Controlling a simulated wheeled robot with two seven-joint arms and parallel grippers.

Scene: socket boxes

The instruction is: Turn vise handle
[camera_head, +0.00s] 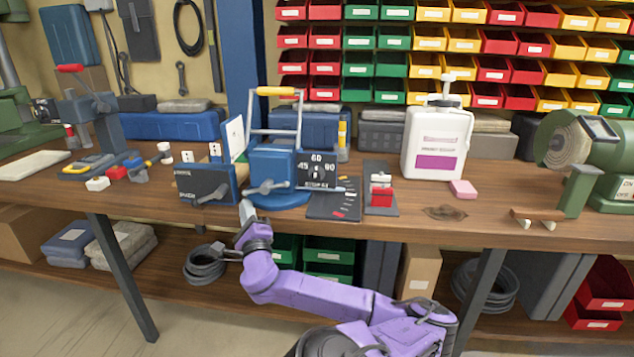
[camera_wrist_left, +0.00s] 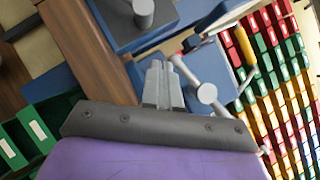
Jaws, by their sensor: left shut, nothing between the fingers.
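A blue vise (camera_head: 275,165) sits at the front edge of the wooden workbench. Its grey bar handle (camera_head: 266,188) crosses the front face. My left gripper (camera_head: 247,210) is just below and left of this handle, with its fingers pointing up at the bench edge. In the left wrist view, the fingers (camera_wrist_left: 160,80) are shut together with nothing between them. The silver vise handle (camera_wrist_left: 206,94) is just to their right there, close to the fingertips; I cannot tell whether they touch. My right gripper is not in view.
A dark blue box with a grey knob (camera_head: 207,185) stands left of the vise. A white canister (camera_head: 437,142) is farther right. Open space lies before the bench edge.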

